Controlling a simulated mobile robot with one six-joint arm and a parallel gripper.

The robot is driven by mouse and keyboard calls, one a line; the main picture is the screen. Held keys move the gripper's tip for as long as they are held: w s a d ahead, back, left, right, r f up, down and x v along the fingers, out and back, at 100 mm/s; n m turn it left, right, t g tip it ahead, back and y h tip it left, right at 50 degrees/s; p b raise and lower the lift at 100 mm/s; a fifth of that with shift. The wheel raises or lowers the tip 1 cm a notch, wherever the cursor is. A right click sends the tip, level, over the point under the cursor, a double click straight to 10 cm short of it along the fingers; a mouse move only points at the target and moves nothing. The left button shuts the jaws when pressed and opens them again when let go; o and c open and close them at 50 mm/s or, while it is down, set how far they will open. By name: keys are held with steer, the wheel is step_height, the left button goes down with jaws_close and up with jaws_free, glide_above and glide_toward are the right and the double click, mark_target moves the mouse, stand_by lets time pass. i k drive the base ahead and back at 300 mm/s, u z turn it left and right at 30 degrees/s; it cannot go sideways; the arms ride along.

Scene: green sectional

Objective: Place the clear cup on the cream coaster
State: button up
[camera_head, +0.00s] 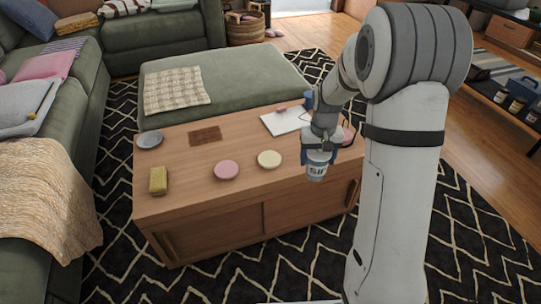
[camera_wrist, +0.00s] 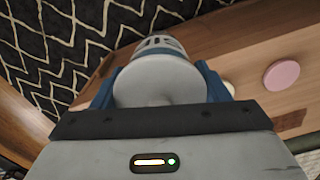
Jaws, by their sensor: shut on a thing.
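My gripper (camera_head: 319,154) is shut on a pale cup (camera_head: 316,171) with dark lettering, which I take as the clear cup. It holds the cup near the front right part of the wooden table, to the right of the cream coaster (camera_head: 269,159) and apart from it. In the wrist view the cup (camera_wrist: 160,78) sits between the blue fingers, its round end facing the camera. The cream coaster is bare on the tabletop; in the wrist view only part of it (camera_wrist: 229,88) shows beside a finger.
A pink coaster (camera_head: 226,170) lies left of the cream one. A yellow sponge (camera_head: 158,181), grey dish (camera_head: 149,139), brown slab (camera_head: 205,136) and white pad (camera_head: 286,121) are also on the table (camera_head: 190,205). A green ottoman (camera_head: 240,80) stands behind.

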mark_target(269, 158)
steer(key=z, duration=0.05)
steer(key=i, duration=0.95)
steer(key=u, duration=0.1)
